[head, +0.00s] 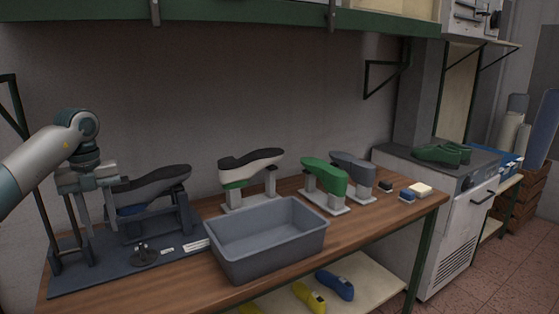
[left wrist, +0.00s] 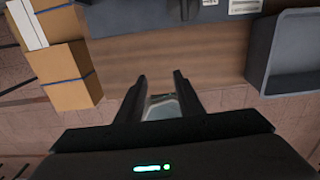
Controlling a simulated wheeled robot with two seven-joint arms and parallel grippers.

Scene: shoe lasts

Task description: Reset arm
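My left gripper (head: 70,250) hangs from the arm at the left in the head view, pointing down near the left end of the bench. In the left wrist view its two fingers (left wrist: 160,77) stand apart with nothing held between them. A dark shoe last on a stand (head: 155,185) is beside it on a dark base plate (head: 85,278). A black-and-white last (head: 250,168), a green last (head: 325,177) and a grey last (head: 353,168) stand further right. My right gripper is not in view.
A grey bin (head: 265,250) sits at the bench's front edge; it also shows in the left wrist view (left wrist: 290,85). The wooden bench (head: 385,225) has small blocks at its right end. A green shelf (head: 230,22) hangs above. Cardboard boxes (left wrist: 65,75) are at the left in the wrist view.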

